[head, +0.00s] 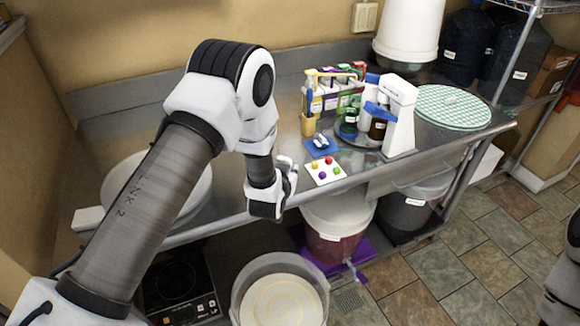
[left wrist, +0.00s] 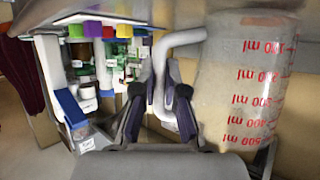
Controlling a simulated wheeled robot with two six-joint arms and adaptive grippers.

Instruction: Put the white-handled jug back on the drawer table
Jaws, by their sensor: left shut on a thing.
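My left gripper (head: 284,184) is over the front edge of the steel table (head: 240,185) in the head view. In the left wrist view the gripper (left wrist: 160,95) is shut on the handle (left wrist: 180,42) of the white-handled jug (left wrist: 255,85). The jug is translucent with red ml marks, which appear upside down in this view. I cannot make out the jug in the head view. A drawer-like panel (head: 415,165) shows below the table's front edge. My right gripper is out of view.
A colourful bottle rack (head: 335,90), a white stand (head: 400,115) and a palette of coloured dots (head: 325,170) stand on the table. A green checked cloth (head: 455,108) lies at right. Buckets (head: 335,220) stand below; an open bucket (head: 280,298) is in front.

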